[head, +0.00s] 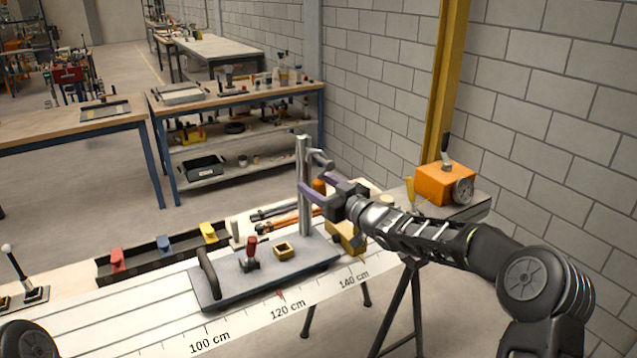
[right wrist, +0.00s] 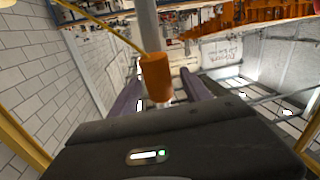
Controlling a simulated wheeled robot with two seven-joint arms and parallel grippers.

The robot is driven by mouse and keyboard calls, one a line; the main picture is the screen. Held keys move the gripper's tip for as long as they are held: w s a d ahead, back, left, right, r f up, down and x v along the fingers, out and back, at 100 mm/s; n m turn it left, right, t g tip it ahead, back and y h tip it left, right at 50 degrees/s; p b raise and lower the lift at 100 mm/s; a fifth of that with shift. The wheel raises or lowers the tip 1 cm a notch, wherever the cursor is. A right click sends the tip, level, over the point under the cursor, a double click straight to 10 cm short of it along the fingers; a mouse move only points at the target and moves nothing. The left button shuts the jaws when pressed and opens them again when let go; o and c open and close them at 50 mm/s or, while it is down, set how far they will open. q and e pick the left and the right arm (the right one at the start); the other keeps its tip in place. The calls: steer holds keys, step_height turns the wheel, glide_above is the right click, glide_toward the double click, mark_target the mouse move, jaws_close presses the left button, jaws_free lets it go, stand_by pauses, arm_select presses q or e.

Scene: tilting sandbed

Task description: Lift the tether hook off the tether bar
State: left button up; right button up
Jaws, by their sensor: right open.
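An orange cylinder (head: 319,186), which looks like the grip of the tether hook, is partly hidden by my right gripper (head: 308,176) beside the upper part of a grey metal post (head: 303,210). In the right wrist view the orange grip (right wrist: 155,78) lies between the two purple fingers of my open right gripper (right wrist: 158,98), with gaps on both sides. A yellow cord (right wrist: 115,32) runs to its top. A short grey arm (head: 318,157) near the post's top may be the tether bar; where the hook meets it is hidden. My left gripper is not in view.
An orange box with a gauge (head: 445,184) stands at the right. A block wall rises behind it.

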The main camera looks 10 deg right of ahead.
steer(key=shift+c, duration=0.5)
jaws_close()
